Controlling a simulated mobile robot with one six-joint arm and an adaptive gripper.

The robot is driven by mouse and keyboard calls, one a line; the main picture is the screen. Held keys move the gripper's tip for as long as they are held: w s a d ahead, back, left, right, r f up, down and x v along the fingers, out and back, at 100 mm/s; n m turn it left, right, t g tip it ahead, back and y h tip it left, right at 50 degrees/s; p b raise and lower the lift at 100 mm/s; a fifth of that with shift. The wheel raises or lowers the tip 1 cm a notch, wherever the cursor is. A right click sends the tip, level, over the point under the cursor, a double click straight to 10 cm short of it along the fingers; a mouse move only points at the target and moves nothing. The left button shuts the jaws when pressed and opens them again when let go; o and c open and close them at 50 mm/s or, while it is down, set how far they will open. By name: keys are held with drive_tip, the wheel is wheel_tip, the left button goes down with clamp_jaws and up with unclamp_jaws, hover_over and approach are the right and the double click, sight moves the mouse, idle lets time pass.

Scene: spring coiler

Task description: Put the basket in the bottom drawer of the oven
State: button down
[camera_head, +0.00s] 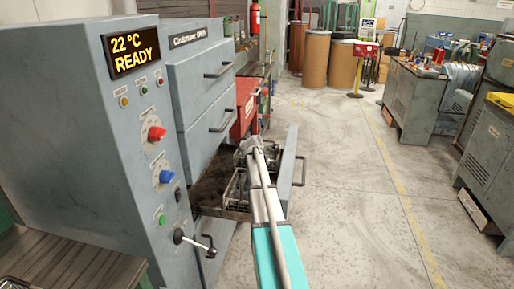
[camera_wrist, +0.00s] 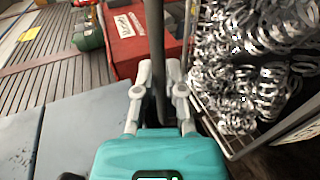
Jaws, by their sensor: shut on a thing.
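The oven (camera_head: 110,150) stands at the left, grey, with a control panel reading "22 °C READY". Its bottom drawer (camera_head: 289,160) is pulled out; the two drawers above are shut. The wire basket (camera_head: 235,190) is at the open drawer, partly hidden by my arm. I cannot tell whether it rests on the drawer floor or hangs just above. In the wrist view the basket (camera_wrist: 215,130) is filled with shiny metal springs (camera_wrist: 250,65). My gripper (camera_head: 250,146) is shut on an upright bar of the basket, between its fingers in the wrist view (camera_wrist: 162,85).
A red box (camera_head: 247,105) stands beyond the oven and also shows in the wrist view (camera_wrist: 130,40). Brown drums (camera_head: 316,58) stand at the back. Grey workbenches (camera_head: 412,100) are at the right. The floor (camera_head: 345,190) right of the drawer is clear.

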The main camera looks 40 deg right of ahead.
drive_tip(key=shift+f+b, duration=0.6)
drive_tip(key=shift+f, duration=0.4)
drive_tip(key=c, duration=0.7)
unclamp_jaws()
drive_tip(key=shift+s+a+r, duration=0.1)
drive_tip(key=shift+r, duration=0.1)
drive_tip(key=shift+p+v, duration=2.05)
drive_tip(key=shift+v, duration=3.85)
